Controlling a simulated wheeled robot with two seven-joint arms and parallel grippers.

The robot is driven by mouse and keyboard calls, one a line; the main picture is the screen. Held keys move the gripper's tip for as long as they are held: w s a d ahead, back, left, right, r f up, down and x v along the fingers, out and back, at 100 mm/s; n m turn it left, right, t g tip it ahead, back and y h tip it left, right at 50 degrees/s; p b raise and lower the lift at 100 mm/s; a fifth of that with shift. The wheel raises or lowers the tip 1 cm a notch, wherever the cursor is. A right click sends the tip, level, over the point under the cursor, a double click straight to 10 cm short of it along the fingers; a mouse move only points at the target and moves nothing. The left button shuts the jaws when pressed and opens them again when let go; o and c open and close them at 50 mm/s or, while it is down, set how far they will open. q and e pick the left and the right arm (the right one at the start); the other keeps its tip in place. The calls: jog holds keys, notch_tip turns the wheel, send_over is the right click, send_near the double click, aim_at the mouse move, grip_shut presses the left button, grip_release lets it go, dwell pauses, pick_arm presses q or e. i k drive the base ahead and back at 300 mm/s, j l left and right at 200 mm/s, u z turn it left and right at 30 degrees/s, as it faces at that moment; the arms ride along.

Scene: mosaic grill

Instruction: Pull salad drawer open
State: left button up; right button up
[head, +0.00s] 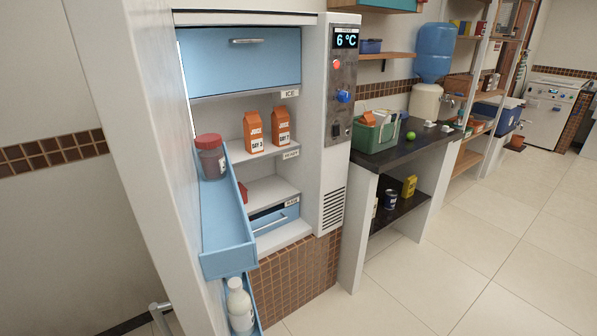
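A blue drawer front (265,221) with a pale bar handle (270,225) sits low inside the open fridge, under the lower shelf. It looks pushed in. A small label (292,202) is on the shelf edge above it, too small to read for certain. The left end of the drawer is partly hidden by the blue door bin (228,225). A second blue drawer front (240,55) with a handle is at the top, above an ICE label. Neither of my grippers shows in the head view.
The open fridge door (140,120) stands at the left, its bins holding a red-lidded jar (210,156) and a white bottle (239,305). Two orange juice cartons (254,132) stand on a shelf. A dark counter (405,150) is to the right. The tiled floor (430,285) in front is clear.

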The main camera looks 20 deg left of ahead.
aim_at(252, 217)
jog(key=k+j+u, duration=0.15)
jog(key=j+u, duration=0.5)
jog(key=j, duration=0.2)
